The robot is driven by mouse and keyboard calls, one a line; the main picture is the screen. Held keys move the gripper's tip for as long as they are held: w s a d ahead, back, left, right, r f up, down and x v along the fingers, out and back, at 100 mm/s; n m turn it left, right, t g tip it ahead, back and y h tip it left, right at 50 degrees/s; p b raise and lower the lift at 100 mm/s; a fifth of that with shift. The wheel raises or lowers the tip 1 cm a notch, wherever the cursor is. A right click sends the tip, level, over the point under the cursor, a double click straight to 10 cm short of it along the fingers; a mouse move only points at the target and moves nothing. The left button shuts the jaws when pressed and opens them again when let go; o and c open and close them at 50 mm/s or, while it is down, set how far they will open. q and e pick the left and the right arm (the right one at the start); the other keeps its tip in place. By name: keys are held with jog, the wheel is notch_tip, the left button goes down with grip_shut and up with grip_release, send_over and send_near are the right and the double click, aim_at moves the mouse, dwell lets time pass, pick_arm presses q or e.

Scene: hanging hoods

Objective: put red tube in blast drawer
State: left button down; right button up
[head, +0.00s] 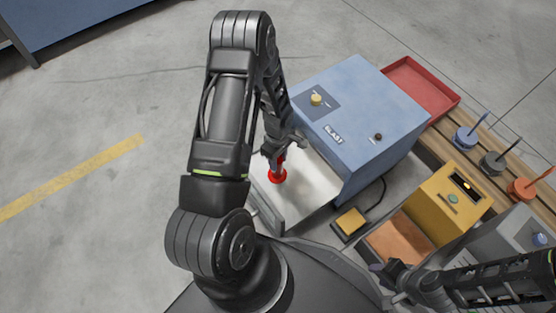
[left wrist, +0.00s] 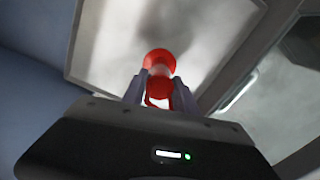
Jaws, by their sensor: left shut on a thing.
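The red tube (head: 278,175) is in my left gripper (head: 273,155), over the pale floor of the pulled-out blast drawer (head: 315,190). In the left wrist view, the two fingers (left wrist: 159,92) are shut on the red tube (left wrist: 158,62), and its round flared end points away from the palm. The drawer (left wrist: 108,40) fills the background there. I cannot tell whether the tube touches the drawer floor. The blue box (head: 365,110) marked BLAST stands behind the drawer. My right gripper (head: 398,280) is low on the right, away from the drawer; its opening is unclear.
A yellow pedal (head: 350,222) sits on the floor beside the drawer. A yellow machine (head: 446,198) with an orange-brown tray stands to the right. A red tray (head: 425,88) and several coloured spindles (head: 467,137) are on a wooden bench. Open floor lies left.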

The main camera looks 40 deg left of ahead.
pick_arm(q)
jog(key=c, duration=1)
grip_release()
jog(key=shift+f, duration=0.1)
jog(key=shift+o, duration=0.2)
jog(key=shift+r, duration=0.55)
notch_tip(320, 180, up, 11)
jog(key=p, duration=0.4)
jog(key=shift+r+p, duration=0.1)
jog(key=shift+p, duration=0.25)
